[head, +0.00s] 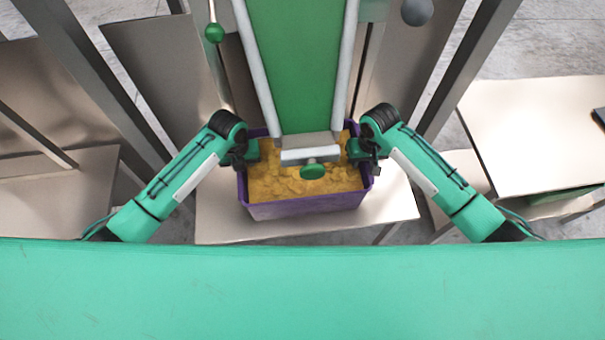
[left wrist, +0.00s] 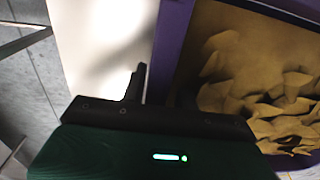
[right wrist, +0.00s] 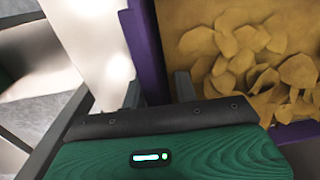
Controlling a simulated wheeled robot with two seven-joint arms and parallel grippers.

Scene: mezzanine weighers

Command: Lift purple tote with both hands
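The purple tote (head: 305,206) stands upright on a pale metal table, filled with yellow-brown chips (head: 275,182). My left gripper (head: 250,153) is at its left side and my right gripper (head: 361,151) at its right side. In the left wrist view, the fingers stand either side of the purple wall (left wrist: 170,40), with a thin gap beside the outer finger; the inner finger is dark and hard to see. In the right wrist view, the fingers straddle the opposite wall (right wrist: 147,50), with a small gap at the inner finger. Both grippers look open.
The pale table (head: 222,226) has bare room around the tote. A green chute (head: 297,65) with grey side rails ends above the tote's back part, with a green knob (head: 313,171) at its lower end. Steel posts (head: 470,60) flank the place. Another table (head: 535,130) stands at right.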

